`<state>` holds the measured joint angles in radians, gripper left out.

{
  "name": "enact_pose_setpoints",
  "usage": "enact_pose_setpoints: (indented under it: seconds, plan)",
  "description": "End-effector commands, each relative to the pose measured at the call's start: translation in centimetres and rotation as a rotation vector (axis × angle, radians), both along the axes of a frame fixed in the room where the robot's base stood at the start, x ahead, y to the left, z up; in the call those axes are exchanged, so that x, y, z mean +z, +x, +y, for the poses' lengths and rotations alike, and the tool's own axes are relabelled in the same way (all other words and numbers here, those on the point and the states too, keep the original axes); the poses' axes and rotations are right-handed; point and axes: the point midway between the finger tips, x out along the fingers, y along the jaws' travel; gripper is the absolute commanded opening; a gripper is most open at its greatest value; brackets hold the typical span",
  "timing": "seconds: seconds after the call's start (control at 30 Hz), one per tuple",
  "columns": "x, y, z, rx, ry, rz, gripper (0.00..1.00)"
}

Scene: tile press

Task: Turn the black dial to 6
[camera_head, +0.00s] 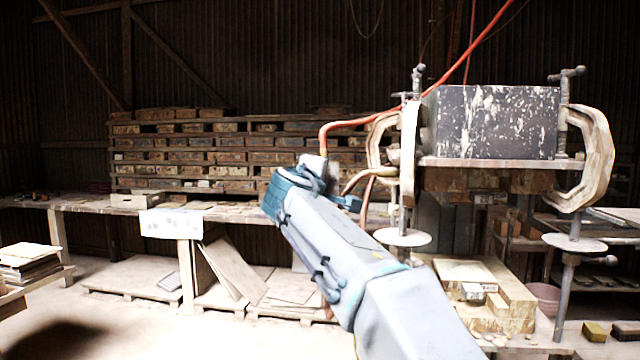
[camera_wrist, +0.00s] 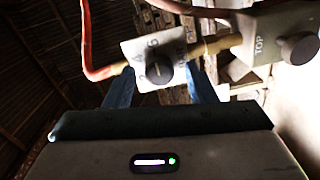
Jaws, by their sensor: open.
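The black dial (camera_wrist: 159,70) sits on a pale square plate (camera_wrist: 140,50) marked with numbers in the wrist view. A 6 shows near the plate's top, with 4 and 2 down its left side. The dial's pointer is too small and dark to read surely. My gripper (camera_wrist: 161,82) is open, with one blue finger to the left of the dial and one to the right. I cannot tell whether they touch it. In the head view my gripper (camera_head: 310,182) is raised left of the press, and the dial's face cannot be seen there.
A box marked TOP (camera_wrist: 258,48) with a dark round knob (camera_wrist: 299,48) is close on the right. An orange hose (camera_head: 350,123) runs above my gripper. The press (camera_head: 490,163) with its dark block stands to the right. A long workbench (camera_head: 100,204) is behind.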

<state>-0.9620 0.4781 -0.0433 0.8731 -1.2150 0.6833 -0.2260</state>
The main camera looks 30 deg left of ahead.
Motion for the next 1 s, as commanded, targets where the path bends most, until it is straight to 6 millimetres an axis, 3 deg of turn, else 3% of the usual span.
enact_pose_setpoints:
  seconds: [0.6,0.8,1.0]
  plan:
    - [0.1,-10.9,-3.3,0.001,0.002,0.0,0.5]
    - [0.3,-12.4,-3.7,-0.001,0.001,0.001,0.5]
    - [0.4,-12.6,-3.8,-0.001,0.001,0.001,0.5]
